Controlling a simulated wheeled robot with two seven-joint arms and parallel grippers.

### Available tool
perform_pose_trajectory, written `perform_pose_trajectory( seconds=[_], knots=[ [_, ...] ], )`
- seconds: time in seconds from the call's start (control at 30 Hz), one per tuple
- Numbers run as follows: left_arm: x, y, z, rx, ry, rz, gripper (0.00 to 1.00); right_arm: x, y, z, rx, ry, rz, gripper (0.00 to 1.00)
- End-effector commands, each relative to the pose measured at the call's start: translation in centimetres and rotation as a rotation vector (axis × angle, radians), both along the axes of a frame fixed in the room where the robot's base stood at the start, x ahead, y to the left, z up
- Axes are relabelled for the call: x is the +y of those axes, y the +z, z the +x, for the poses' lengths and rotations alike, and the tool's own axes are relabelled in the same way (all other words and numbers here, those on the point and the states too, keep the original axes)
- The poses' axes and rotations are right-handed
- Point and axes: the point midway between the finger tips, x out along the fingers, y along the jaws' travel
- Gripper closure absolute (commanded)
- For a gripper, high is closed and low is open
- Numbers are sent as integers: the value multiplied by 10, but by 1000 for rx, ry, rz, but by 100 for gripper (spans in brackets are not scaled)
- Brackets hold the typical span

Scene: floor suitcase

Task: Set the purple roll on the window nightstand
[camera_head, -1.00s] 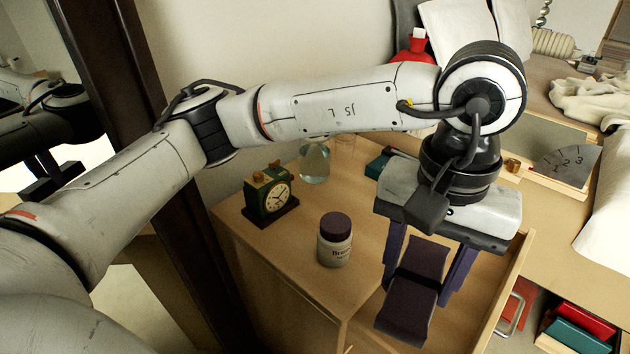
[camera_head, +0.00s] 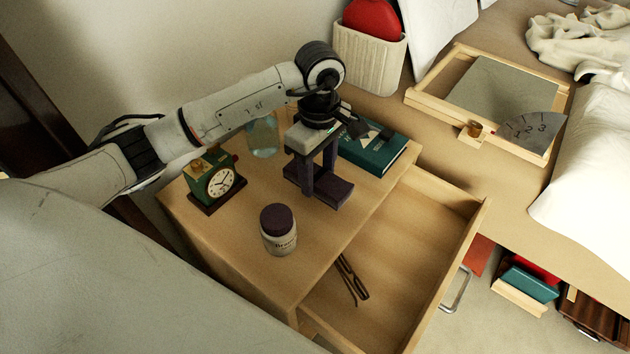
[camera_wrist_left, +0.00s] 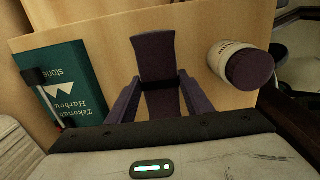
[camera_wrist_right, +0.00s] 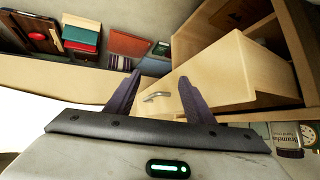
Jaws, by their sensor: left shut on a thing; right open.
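The purple roll (camera_head: 334,190) is a dark, boxy-looking bundle between the fingers of my left gripper (camera_head: 317,182). My left gripper is shut on it, over the nightstand top (camera_head: 328,232), between the jar and the teal book. I cannot tell whether the roll touches the wood. In the left wrist view the roll (camera_wrist_left: 154,55) stretches out beyond the fingertips, over the pale wood. My right gripper (camera_wrist_right: 159,77) is open and empty in the right wrist view, facing the drawer front and its metal handle; it is outside the head view.
On the nightstand stand a green clock (camera_head: 215,182), a purple-lidded jar (camera_head: 279,232), a glass flask (camera_head: 263,138) and a teal book (camera_head: 376,150). The drawer (camera_head: 400,262) is open, with dark tongs (camera_head: 352,280) inside. A wooden tray (camera_head: 430,92) lies behind, at the right.

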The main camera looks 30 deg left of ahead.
Motion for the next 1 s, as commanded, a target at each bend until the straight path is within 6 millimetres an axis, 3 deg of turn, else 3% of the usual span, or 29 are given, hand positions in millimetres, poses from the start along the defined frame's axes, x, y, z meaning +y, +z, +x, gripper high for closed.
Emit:
perform_pose_trajectory(
  seconds=[0.43, 0.83, 0.87, 0.93, 1.0],
  knots=[
    [-1, -50, 0, 0, -2, -2, 75, 2, -4, 0, -6, -5, 12, 52],
    [-1, -56, 1, -3, -3, -1, 75, 2, -6, 1, -8, -7, 16, 52],
    [-1, -54, 1, -3, -3, -1, 49, 2, -4, 1, -8, -8, 17, 52],
    [-1, -54, 1, -2, -3, -1, 37, 2, -4, 1, -8, -8, 17, 52],
    [-1, -54, 1, -2, -3, -1, 35, 2, -3, 1, -9, -8, 17, 52]
  ],
)
